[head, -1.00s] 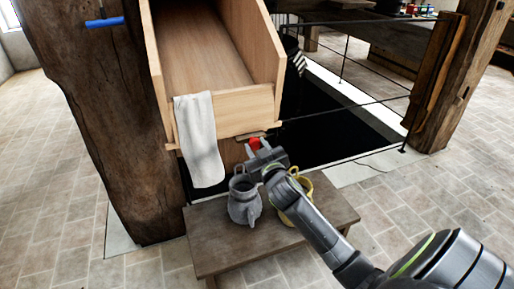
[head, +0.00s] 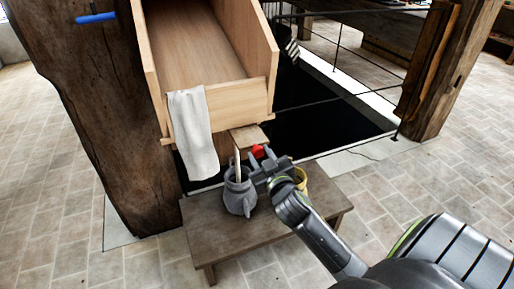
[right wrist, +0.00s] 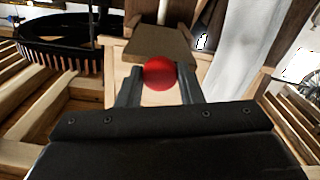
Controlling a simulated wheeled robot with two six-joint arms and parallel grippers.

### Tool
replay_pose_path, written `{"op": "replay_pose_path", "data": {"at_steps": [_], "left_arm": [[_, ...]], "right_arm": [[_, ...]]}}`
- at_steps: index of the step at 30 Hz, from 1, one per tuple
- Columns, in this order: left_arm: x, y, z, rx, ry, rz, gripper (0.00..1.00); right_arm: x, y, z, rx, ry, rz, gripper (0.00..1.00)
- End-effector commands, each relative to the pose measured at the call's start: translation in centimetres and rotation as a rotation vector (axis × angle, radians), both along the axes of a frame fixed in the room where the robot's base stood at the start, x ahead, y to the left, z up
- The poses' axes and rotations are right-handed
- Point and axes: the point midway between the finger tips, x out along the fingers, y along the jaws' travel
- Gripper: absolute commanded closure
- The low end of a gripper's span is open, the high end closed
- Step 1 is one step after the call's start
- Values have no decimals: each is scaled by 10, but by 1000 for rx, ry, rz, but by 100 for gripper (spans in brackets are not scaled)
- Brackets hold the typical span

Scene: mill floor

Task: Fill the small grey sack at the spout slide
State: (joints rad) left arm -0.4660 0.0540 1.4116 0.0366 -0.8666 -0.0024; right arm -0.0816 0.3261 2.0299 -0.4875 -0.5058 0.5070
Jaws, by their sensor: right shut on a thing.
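The small grey sack (head: 239,197) stands upright on the low wooden table, below the front of the spout. A narrow pale stream (head: 238,165) drops from under the spout into its open mouth. The spout slide is a wooden board (head: 249,138) sticking out from under the chute front; it also shows in the right wrist view (right wrist: 158,42). My right gripper (head: 261,158) is shut on the slide's red knob (head: 258,151), which sits between the fingers in the right wrist view (right wrist: 159,73). My left gripper is not in view.
The wooden chute (head: 230,102) rises behind, with a white cloth (head: 194,135) over its front left. A yellow vessel (head: 302,180) stands right of the sack, partly hidden by my arm. The table (head: 215,238) has bare room in front. A thick post (head: 105,130) stands left.

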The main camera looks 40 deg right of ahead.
Motion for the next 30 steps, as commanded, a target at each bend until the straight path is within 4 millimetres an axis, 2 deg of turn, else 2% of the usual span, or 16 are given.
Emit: {"op": "replay_pose_path", "data": {"at_steps": [8,9,14,24,30], "left_arm": [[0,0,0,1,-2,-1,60],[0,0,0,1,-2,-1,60],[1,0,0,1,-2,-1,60],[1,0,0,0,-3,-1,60],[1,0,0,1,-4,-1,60]], "right_arm": [[-1,0,0,3,-1,0,100],[-1,0,0,3,-1,0,66],[0,0,0,2,0,0,45],[-3,1,0,1,0,0,45],[-28,6,-1,0,2,-1,45]]}}
